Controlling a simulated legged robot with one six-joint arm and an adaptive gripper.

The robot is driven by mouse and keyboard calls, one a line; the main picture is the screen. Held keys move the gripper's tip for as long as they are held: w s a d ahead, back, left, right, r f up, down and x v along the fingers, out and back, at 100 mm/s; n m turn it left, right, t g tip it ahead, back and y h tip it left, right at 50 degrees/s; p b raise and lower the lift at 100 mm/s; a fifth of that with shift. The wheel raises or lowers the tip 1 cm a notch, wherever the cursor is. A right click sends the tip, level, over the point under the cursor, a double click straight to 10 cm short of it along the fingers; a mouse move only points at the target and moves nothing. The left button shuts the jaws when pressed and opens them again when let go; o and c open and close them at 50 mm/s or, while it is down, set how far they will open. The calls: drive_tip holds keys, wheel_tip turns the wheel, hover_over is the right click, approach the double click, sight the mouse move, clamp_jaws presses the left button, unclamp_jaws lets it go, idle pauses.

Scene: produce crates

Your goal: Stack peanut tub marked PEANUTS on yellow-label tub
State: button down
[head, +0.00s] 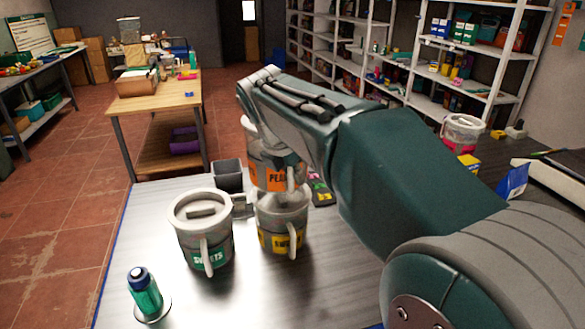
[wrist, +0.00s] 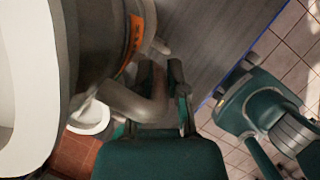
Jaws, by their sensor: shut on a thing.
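The peanut tub (head: 268,180), grey with an orange label partly reading "PEA", is upright directly above the yellow-label tub (head: 281,228). Their outlines meet in the head view, but I cannot tell whether they touch. The yellow-label tub stands on the metal table with its handle toward the camera. My gripper (wrist: 157,82) is shut on the peanut tub's handle in the wrist view, where that tub (wrist: 112,45) fills the upper left. My arm hides the gripper and part of the peanut tub in the head view.
A lidded green-label SWEETS tub (head: 203,232) stands close left of the yellow-label tub. A green bottle (head: 144,292) is at front left. Another tub (head: 462,132) is at right. The table's front middle is clear.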

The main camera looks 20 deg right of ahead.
drive_tip(key=shift+f, duration=1.85)
drive_tip(key=shift+w+d+r, duration=0.1)
drive_tip(key=shift+d+r, duration=0.15)
drive_tip(key=shift+f, duration=0.6)
idle(1.0)
drive_tip(key=c, duration=0.6)
unclamp_jaws()
approach(293, 187)
drive_tip(key=shift+w+d+f, duration=0.15)
drive_tip(key=shift+f, duration=0.1)
